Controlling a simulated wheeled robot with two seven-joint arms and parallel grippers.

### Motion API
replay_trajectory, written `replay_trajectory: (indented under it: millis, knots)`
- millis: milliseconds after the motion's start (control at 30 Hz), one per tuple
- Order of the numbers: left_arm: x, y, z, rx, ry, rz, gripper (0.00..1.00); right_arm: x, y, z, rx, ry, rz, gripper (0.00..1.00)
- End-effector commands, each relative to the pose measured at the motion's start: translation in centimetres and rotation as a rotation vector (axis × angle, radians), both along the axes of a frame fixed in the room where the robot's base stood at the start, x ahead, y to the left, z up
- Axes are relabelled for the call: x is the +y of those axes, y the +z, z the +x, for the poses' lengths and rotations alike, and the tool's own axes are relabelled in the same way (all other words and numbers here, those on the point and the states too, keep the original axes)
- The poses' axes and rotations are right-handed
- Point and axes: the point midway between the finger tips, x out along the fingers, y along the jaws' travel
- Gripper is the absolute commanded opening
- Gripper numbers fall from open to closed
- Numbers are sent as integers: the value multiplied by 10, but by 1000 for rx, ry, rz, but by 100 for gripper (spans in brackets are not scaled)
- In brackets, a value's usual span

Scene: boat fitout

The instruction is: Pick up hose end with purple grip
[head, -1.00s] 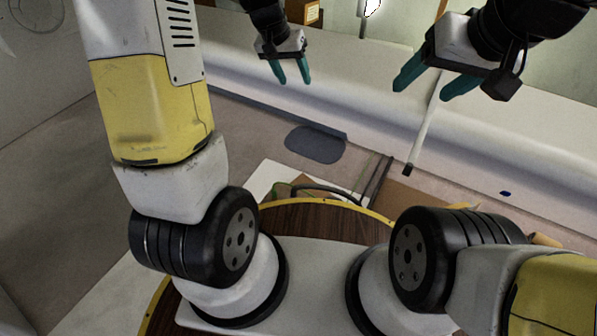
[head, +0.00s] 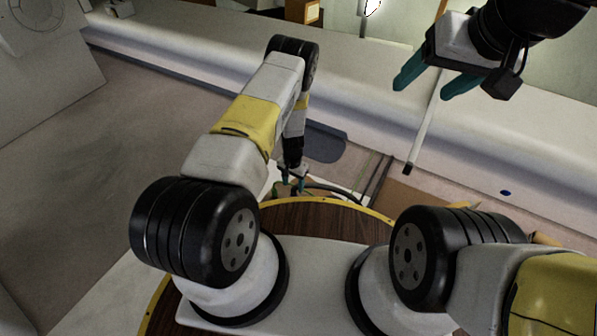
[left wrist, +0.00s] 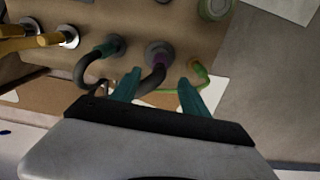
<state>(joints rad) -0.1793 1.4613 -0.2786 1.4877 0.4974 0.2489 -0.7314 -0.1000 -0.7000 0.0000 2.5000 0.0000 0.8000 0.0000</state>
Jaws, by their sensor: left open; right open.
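In the left wrist view the hose end with the purple grip (left wrist: 160,58) sits at a round grey fitting on a brown panel. A dark hose curves away from it. My left gripper (left wrist: 160,82) is open, its teal fingertips on either side of the dark hose and purple grip, not closed on them. In the head view my left gripper (head: 291,184) is low, just beyond the round wooden top; the purple grip cannot be made out there. My right gripper (head: 425,82) is open and empty, raised at the upper right.
A hose end with a green-teal grip (left wrist: 111,47) sits left of the purple one, and a thin green hose (left wrist: 203,78) lies right of it. Yellow handles (left wrist: 52,39) stand at far left. The round wooden top (head: 325,219) lies in front of my left gripper.

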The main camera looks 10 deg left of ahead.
Motion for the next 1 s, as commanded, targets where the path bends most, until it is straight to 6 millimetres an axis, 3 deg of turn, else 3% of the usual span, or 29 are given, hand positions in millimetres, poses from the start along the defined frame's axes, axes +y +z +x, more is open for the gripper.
replay_trajectory:
  millis: [500,767,800,1000]
  knots:
    - [0,-66,-2,2,0,0,53,0,0,0,0,0,0,67]
    - [0,-70,-1,0,2,-1,53,0,0,0,0,0,0,67]
    - [0,-70,-1,0,2,-1,51,0,0,0,0,0,0,67]
    - [0,-70,-1,0,1,-1,12,0,0,0,0,0,0,67]
